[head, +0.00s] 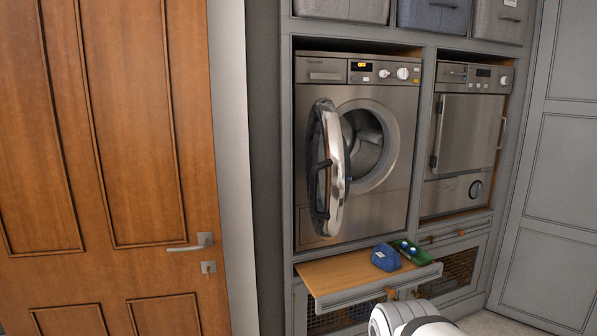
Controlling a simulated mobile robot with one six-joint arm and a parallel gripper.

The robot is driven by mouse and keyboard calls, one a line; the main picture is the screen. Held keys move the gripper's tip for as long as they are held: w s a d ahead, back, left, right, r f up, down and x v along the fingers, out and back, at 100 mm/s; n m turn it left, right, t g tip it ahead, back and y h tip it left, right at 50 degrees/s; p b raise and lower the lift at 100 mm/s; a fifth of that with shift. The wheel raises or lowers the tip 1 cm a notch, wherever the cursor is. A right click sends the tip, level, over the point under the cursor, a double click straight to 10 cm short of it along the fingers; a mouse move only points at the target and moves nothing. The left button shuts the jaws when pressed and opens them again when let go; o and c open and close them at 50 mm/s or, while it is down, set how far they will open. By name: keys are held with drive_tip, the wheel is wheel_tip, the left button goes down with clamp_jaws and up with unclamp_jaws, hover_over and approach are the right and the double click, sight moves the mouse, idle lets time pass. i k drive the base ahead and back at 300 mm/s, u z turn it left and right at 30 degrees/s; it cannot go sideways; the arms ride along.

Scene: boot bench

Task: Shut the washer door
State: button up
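The washer (352,215) stands in the left bay of a grey cabinet. Its round door (325,170) is hinged at the left of the opening and stands wide open, swung out toward me. A dark handle shows on the door. The washer opening (368,150) is uncovered and the drum shows inside. A white rounded part of my own arm shows at the bottom edge of the head view. My gripper is not in view.
A second appliance (466,140) stands at the right. A closed wooden door (110,170) is at the left.

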sight(323, 121)
drive_tip(key=z, duration=0.05)
drive_tip(key=i, duration=1)
drive_tip(key=u, duration=0.05)
